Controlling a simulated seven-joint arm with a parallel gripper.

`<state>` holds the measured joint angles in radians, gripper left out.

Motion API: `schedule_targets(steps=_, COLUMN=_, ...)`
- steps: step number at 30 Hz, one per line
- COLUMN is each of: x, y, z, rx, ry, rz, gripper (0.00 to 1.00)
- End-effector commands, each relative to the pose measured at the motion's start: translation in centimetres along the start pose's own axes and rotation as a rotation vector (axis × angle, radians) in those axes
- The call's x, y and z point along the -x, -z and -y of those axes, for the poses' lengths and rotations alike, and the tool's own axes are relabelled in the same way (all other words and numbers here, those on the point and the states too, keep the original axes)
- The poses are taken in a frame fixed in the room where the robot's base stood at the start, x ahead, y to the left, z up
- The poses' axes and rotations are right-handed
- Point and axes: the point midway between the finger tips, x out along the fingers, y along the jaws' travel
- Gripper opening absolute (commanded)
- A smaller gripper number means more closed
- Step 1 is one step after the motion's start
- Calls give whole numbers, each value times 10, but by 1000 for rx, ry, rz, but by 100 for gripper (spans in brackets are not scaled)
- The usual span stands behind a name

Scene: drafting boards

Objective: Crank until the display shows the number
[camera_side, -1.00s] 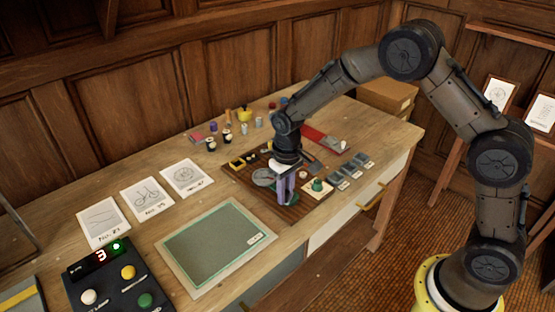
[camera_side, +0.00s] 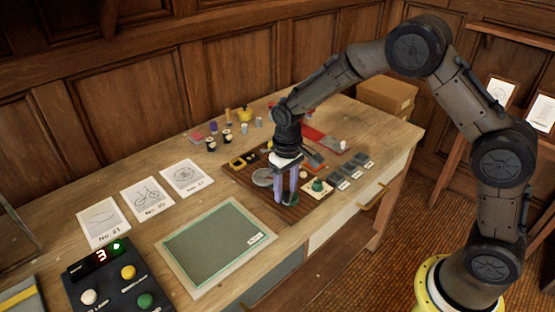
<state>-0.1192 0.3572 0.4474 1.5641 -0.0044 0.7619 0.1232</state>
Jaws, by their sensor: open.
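My gripper (camera_side: 285,198) is open and points down over the dark wooden board (camera_side: 240,172) in the middle of the desk. Its pale purple fingers stand at the board's front edge, beside a small dark green part (camera_side: 291,198). I cannot tell whether they touch it. A round grey disc (camera_side: 263,177) lies just left of the fingers. I cannot make out which part is the crank, and the gripper hides some of the board.
The control box carries white, yellow and green knobs (camera_side: 128,272). A green drawing panel (camera_side: 216,243) lies in front, with several picture cards (camera_side: 146,198) behind it. Small bottles (camera_side: 227,136) stand at the back. A green knob (camera_side: 318,185) sits right of my gripper.

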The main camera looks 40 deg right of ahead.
Motion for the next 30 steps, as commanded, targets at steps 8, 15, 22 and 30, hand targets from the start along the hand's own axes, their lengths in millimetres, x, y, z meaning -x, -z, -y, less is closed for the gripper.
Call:
schedule_targets(steps=8, x=22, y=2, z=0, rx=0, ry=1, rz=-5, gripper=52)
schedule_targets(steps=15, x=39, y=2, z=0, rx=1, ry=1, rz=-5, gripper=52)
schedule_targets(steps=22, x=52, y=2, z=0, rx=1, ry=1, rz=-5, gripper=52)
schedule_targets(steps=30, x=54, y=2, z=0, rx=0, ry=1, rz=-4, gripper=52)
